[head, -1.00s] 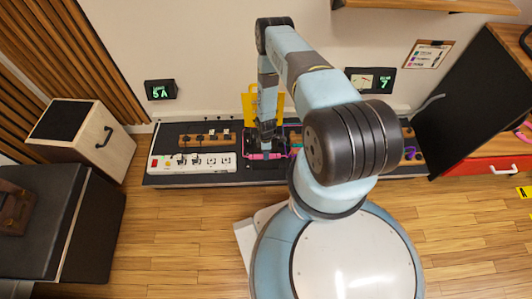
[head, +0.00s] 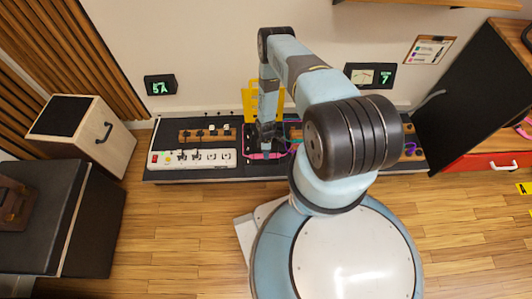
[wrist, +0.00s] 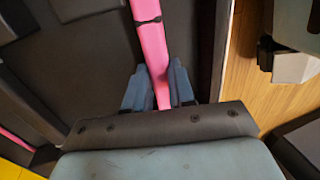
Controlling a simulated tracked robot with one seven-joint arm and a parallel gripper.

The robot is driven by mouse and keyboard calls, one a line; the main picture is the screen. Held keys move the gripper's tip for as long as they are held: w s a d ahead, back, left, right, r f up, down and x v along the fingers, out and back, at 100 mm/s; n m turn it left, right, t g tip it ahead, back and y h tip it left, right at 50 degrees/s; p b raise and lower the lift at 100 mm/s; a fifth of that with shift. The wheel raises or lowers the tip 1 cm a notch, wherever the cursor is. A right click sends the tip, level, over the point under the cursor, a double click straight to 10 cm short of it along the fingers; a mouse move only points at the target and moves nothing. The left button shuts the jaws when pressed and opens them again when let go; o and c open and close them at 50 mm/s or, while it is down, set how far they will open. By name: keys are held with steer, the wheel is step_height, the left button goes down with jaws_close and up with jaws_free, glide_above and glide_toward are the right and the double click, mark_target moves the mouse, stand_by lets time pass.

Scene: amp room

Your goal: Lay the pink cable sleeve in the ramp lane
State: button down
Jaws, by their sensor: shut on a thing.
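The pink cable sleeve (wrist: 151,45) is a long bright pink strip with a dark band around it, seen in the wrist view. My gripper (wrist: 158,88) is shut on the sleeve, one grey-blue finger on each side. The sleeve runs from between the fingers to the top of the picture, over or on a dark surface. In the head view my gripper (head: 266,142) is low over the black platform, with the sleeve (head: 262,156) below it. My arm hides part of the platform there. I cannot tell whether the sleeve lies in the ramp lane.
A white power strip (head: 193,158) with plugs and a wooden block (head: 205,136) lie left on the black platform (head: 190,177). A yellow item (head: 249,101) stands behind my gripper. A purple item (head: 411,149) is at the right. The wooden floor (head: 170,235) in front is clear.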

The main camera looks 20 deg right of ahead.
steer(key=shift+f, duration=0.2)
steer(key=c, duration=0.9)
jaws_free()
steer(key=shift+r, duration=0.15)
steer(key=v, duration=1.3)
steer(key=shift+w+d+r, duration=0.1)
steer(key=shift+w+r, duration=0.05)
steer(key=shift+r, duration=0.05)
